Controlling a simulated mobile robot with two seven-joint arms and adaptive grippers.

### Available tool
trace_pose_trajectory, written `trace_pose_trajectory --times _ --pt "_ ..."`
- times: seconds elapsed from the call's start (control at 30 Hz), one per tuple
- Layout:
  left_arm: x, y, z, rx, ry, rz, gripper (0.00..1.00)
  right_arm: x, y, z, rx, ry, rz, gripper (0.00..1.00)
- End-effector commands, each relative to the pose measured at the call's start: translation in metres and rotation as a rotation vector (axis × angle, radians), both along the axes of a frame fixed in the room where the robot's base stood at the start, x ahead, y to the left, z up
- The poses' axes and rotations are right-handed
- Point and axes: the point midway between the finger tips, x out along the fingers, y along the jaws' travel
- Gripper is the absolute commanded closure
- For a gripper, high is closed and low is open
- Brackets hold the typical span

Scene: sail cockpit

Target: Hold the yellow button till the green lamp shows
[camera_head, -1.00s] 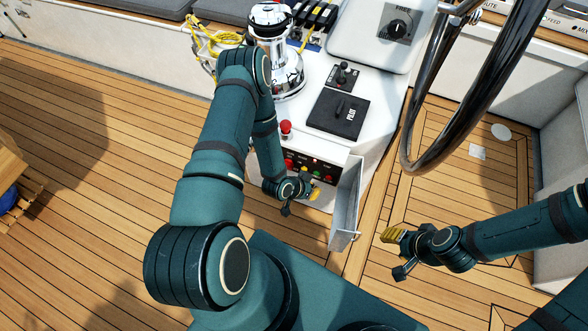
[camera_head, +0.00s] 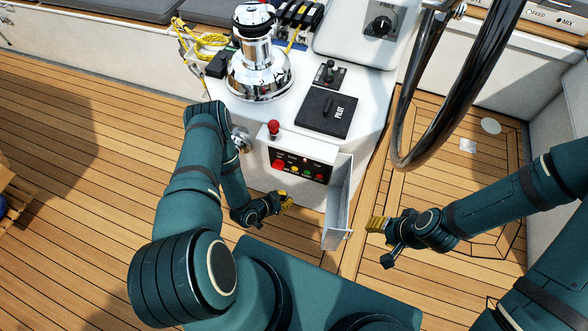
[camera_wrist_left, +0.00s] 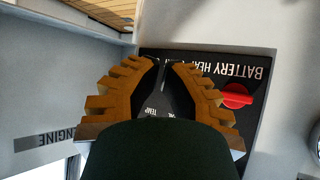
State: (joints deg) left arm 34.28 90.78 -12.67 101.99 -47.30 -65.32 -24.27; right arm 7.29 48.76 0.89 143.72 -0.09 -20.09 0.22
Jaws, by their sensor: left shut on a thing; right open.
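The dark control panel (camera_head: 300,166) is on the front of the white console, with a small yellow button (camera_head: 292,170) in a row of coloured controls. A green spot (camera_head: 306,174) is beside it; whether it is a lit lamp is too small to tell. My left gripper (camera_head: 287,202) is below and in front of the panel, apart from it. My right gripper (camera_head: 376,225) is open and empty, right of the hinged flap.
The open metal flap (camera_head: 338,204) sticks out right of the panel, between my grippers. A red mushroom button (camera_head: 274,127) is above the panel. A red knob (camera_wrist_left: 236,95) shows in the left wrist view. A steel wheel (camera_head: 408,150) curves at right.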

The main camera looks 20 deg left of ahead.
Motion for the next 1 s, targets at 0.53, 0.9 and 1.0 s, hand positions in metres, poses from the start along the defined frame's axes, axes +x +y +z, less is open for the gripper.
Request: trace_pose_trajectory --times 0.53,0.9,1.0 --pt "0.067 0.004 -0.002 0.001 -0.003 0.000 1.00 0.003 -0.001 -0.020 -0.001 -0.009 -0.002 0.53" --pt "0.084 0.005 0.000 0.000 0.000 0.000 1.00 0.005 -0.001 -0.028 -0.003 -0.013 -0.003 0.53" --pt "0.084 0.005 0.000 0.000 0.000 0.000 1.00 0.005 -0.001 -0.027 -0.003 -0.014 -0.003 0.53"
